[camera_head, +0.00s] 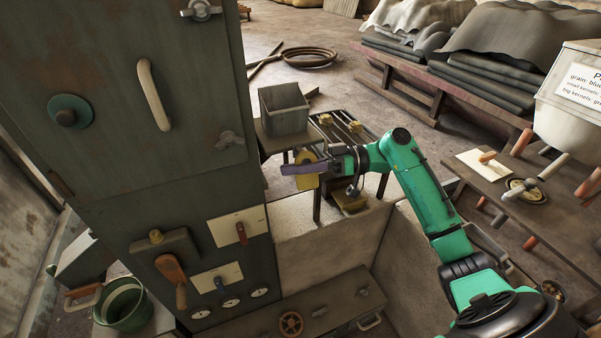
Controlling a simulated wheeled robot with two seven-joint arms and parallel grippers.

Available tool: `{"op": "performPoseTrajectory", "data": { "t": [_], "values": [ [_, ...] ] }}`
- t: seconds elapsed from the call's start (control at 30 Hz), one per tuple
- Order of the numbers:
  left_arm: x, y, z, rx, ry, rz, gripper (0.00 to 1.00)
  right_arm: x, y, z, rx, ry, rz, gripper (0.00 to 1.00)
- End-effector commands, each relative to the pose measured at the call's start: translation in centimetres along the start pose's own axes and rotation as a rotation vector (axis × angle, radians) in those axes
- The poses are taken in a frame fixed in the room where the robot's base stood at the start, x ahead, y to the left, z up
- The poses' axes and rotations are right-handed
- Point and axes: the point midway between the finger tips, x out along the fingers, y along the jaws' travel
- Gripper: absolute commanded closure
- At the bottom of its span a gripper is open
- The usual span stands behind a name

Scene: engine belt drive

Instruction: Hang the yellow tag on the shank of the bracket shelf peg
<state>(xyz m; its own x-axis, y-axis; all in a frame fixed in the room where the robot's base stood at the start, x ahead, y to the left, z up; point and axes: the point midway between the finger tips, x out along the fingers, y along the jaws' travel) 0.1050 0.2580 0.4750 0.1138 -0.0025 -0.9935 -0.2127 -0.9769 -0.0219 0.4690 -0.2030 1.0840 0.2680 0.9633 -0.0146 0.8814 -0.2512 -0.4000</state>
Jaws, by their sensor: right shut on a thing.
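My right gripper (325,164) reaches in from the right on a green arm and is shut on the yellow tag (306,182). The tag hangs in the air beside the dark cabinet's right edge. A purple-grey bar crosses in front of its middle; I cannot tell whether it is a finger or a separate part. I cannot make out the bracket shelf peg for certain. Yellow knobs (355,127) stand on a dark slatted stand behind the gripper. My left gripper is not in view.
The tall dark cabinet (120,120) with handles and levers fills the left. A grey open box (284,108) stands on a small table behind the tag. A low wall (325,247) lies below the gripper. A wooden bench (555,205) with tools is at right.

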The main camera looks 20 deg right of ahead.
Motion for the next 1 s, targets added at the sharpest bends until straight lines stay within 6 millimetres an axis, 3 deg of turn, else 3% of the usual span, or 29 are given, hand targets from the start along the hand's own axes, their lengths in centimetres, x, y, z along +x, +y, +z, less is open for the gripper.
{"op": "performPoseTrajectory", "data": {
  "t": [0.03, 0.37, 0.4, 0.47, 0.7, 1.0],
  "values": [
    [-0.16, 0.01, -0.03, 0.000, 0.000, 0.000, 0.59, -0.43, 0.61, -1.97, -0.020, 0.049, 0.040, 1.00],
    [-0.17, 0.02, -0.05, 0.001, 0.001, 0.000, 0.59, -0.43, 0.59, -1.99, -0.022, 0.049, 0.040, 1.00],
    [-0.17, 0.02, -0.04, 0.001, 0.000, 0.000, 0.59, -0.42, 0.58, -1.99, -0.022, 0.049, 0.039, 0.72],
    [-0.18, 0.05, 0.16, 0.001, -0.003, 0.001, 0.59, -0.40, 0.55, -2.01, -0.022, 0.049, 0.038, 0.52],
    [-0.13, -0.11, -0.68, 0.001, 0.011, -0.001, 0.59, -0.30, 0.58, -1.76, -0.018, 0.046, 0.037, 0.52],
    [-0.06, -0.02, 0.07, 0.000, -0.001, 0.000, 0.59, -0.21, 0.62, -1.43, -0.014, 0.042, 0.035, 0.52]
  ]
}}
